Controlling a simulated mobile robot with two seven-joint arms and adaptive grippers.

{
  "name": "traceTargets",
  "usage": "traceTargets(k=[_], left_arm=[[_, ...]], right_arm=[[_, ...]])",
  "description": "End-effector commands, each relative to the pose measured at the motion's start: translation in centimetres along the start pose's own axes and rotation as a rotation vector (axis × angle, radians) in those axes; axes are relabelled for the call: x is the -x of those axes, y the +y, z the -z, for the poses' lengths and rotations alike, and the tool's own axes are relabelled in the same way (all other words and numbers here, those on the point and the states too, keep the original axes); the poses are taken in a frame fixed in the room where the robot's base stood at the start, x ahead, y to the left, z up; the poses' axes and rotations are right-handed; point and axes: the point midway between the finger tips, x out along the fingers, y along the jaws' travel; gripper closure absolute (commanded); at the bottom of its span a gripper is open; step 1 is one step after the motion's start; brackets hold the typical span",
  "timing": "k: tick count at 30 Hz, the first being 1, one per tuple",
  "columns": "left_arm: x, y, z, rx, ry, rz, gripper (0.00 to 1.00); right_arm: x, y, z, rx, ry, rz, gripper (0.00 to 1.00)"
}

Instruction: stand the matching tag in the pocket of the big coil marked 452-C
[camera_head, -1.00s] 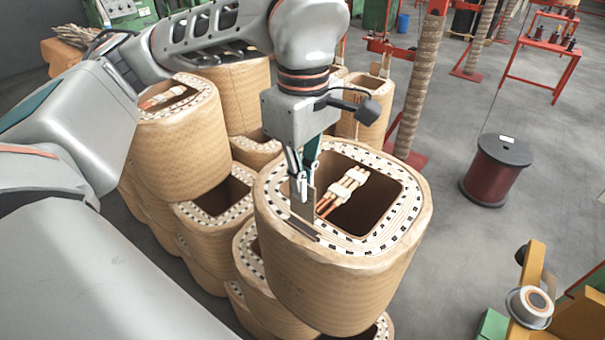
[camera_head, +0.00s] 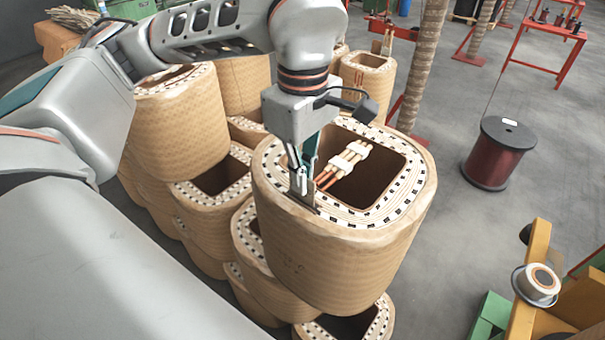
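The big coil (camera_head: 335,255) is a tan wrapped block with a rounded-square opening, in the middle of the view. Faint marks show on its front wall, but I cannot read them. A dark pocket (camera_head: 312,212) lies along the left front part of its top rim. My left gripper (camera_head: 302,180) points down over this rim and is shut on a small thin grey tag (camera_head: 302,190). The tag is upright, its lower edge at the pocket; I cannot tell how deep it sits. Any writing on it is unreadable. My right gripper is out of view.
Orange leads with white sleeves (camera_head: 345,163) stand in the big coil's opening, close to the gripper. Other coils (camera_head: 210,188) crowd the left and below. A dark red wire drum (camera_head: 497,155) stands on open grey floor at right.

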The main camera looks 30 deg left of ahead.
Motion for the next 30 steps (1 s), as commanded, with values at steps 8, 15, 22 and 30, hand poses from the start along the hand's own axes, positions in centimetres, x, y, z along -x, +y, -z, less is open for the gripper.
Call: traceTargets(k=[8,15,22,30], left_arm=[[-0.2,0.0,0.0,0.0,0.0,0.0,1.0],[-0.2,0.0,0.0,0.0,0.0,0.0,0.76],[-0.2,0.0,0.0,0.0,0.0,0.0,0.76],[1.4,0.1,0.0,0.002,0.0,-0.005,0.76]], right_arm=[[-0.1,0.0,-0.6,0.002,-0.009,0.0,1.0],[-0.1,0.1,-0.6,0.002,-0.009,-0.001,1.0],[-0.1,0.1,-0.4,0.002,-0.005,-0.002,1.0],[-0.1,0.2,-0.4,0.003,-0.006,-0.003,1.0]])
